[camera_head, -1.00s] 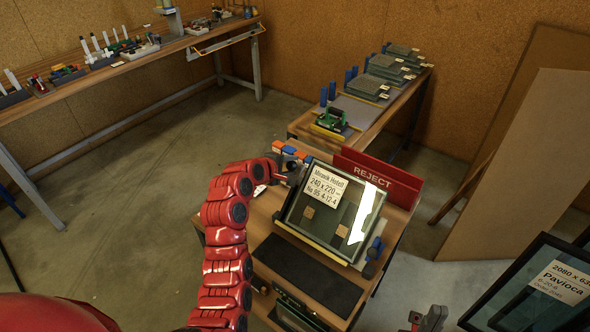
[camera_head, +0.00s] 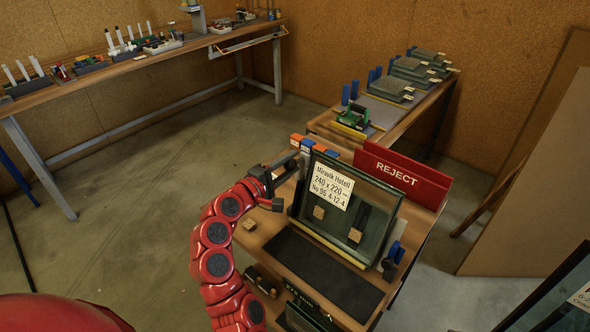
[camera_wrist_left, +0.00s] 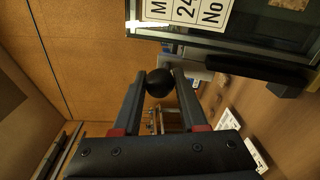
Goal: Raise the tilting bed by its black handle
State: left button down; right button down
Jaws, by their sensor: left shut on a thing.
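My left gripper (camera_head: 286,178) is at the left side of the bed. In the left wrist view, its two fingers are shut on the round black handle (camera_wrist_left: 159,83), which sits between the fingertips. In the head view I cannot make out the handle in the fingers. The pane's lower part with its label also shows at the top of the wrist view. My right gripper is not in view.
A red REJECT board (camera_head: 402,175) stands close behind the bed. A dark mat (camera_head: 322,276) lies in front of it. Orange and blue blocks (camera_head: 301,143) are at the bench's back left. A large framed pane (camera_head: 560,300) stands at lower right. Floor at left is clear.

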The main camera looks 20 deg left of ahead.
pick_arm(q)
jog(key=shift+s+a+f+t+b, duration=0.15)
jog(key=shift+s+t+b, duration=0.1)
jog(key=shift+s+b, duration=0.25)
jog(key=shift+s+a+f+t+b, duration=0.15)
jog(key=shift+s+t+b, duration=0.15)
jog(key=shift+b, duration=0.25)
jog(key=c, duration=0.8)
grip_release()
jog(key=o, duration=0.3)
jog(key=shift+s+r, duration=0.1)
jog(key=shift+r, duration=0.05)
jog(key=shift+o, duration=0.2)
